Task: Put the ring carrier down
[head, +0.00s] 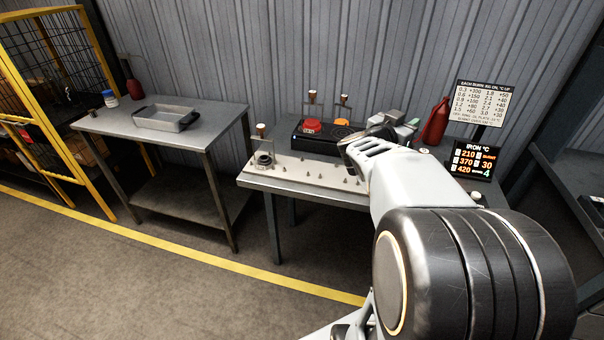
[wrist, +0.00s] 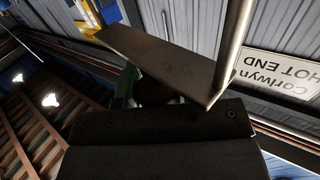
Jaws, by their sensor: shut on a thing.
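My gripper (wrist: 158,118) shows in the wrist view as dark jaws across the lower middle. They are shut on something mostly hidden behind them. A flat grey-brown plate and an upright pale rod (wrist: 236,45) rise just beyond the jaws; I cannot tell for sure whether they are the ring carrier. A dark ring-shaped piece (head: 264,159) sits at the left end of a pale pegged strip (head: 313,175), beside a post with a brown-topped knob (head: 261,129).
The right bench also bears a dark unit with a red round part (head: 312,125), a red bottle (head: 435,121) and an IRON °C display (head: 470,163). The left bench holds a grey tray (head: 166,117) and has free room. A yellow-framed cage (head: 60,90) stands far left.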

